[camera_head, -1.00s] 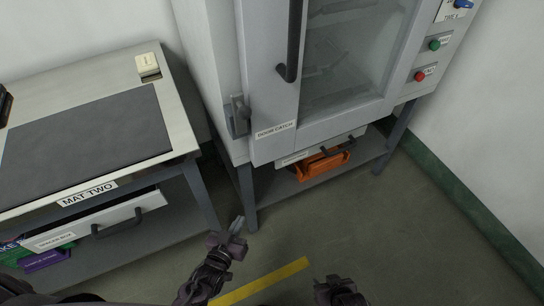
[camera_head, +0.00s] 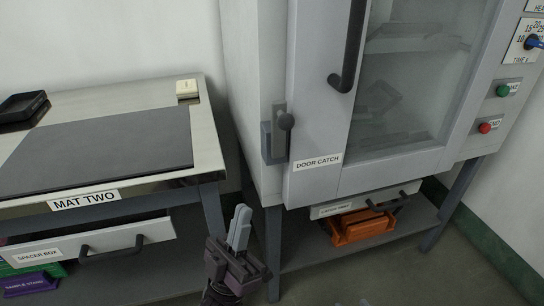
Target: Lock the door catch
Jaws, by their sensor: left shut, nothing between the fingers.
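The cabinet door (camera_head: 318,90) has a dark vertical handle and a glass pane, and looks closed. My left gripper (camera_head: 240,228) is shut and empty, pointing up, below and left of the catch and apart from it.
A table (camera_head: 214,150) with a dark mat labelled MAT TWO stands at left, with a drawer (camera_head: 92,248) below. A green button (camera_head: 502,90) and a red button (camera_head: 485,127) sit at right.

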